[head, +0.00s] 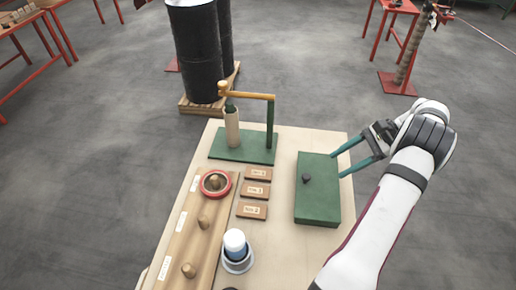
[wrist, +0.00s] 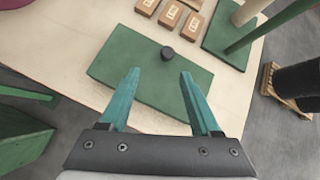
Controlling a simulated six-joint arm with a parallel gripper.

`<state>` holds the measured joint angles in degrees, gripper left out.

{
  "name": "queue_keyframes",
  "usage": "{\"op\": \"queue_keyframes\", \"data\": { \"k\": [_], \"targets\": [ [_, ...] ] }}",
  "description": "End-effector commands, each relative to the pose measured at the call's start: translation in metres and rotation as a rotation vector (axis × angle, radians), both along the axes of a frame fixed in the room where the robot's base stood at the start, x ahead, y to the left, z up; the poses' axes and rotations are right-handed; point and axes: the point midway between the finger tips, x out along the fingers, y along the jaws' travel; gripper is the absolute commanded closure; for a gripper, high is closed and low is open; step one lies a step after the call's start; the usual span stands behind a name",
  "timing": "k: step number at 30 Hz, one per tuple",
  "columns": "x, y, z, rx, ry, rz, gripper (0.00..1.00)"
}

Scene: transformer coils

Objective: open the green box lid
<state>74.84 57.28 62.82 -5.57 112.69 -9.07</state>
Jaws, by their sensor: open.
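The green box (head: 318,205) sits on the right side of the pale table, with its flat lid on. A dark round knob (head: 306,178) stands on the lid. In the wrist view the green lid (wrist: 122,62) lies ahead of my fingers, and the knob (wrist: 167,53) shows beyond the fingertips, roughly between them. My gripper (head: 336,165) is open and empty, with teal fingers over or beside the box's right edge in the head view. It also shows open in the wrist view (wrist: 159,74). The fingers appear apart from the knob; their height above the lid is hard to tell.
A green stand with a wooden crank (head: 250,97) stands at the table's back. Several wooden label blocks (head: 255,190) lie left of the box.

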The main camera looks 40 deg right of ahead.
Motion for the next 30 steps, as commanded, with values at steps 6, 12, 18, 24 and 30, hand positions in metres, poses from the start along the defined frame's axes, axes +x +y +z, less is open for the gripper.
{"op": "queue_keyframes", "data": {
  "k": [6,12,18,24,30],
  "targets": [
    [0.039,0.041,-0.027,-0.002,0.012,0.006,0.36],
    [0.060,0.063,-0.060,-0.278,0.280,0.014,0.36],
    [0.048,0.036,-0.007,-0.280,0.280,-0.001,0.36],
    [0.040,0.016,0.045,-0.279,0.280,-0.001,0.36],
    [0.039,0.011,0.092,-0.286,0.275,0.029,0.36]
  ]
}}
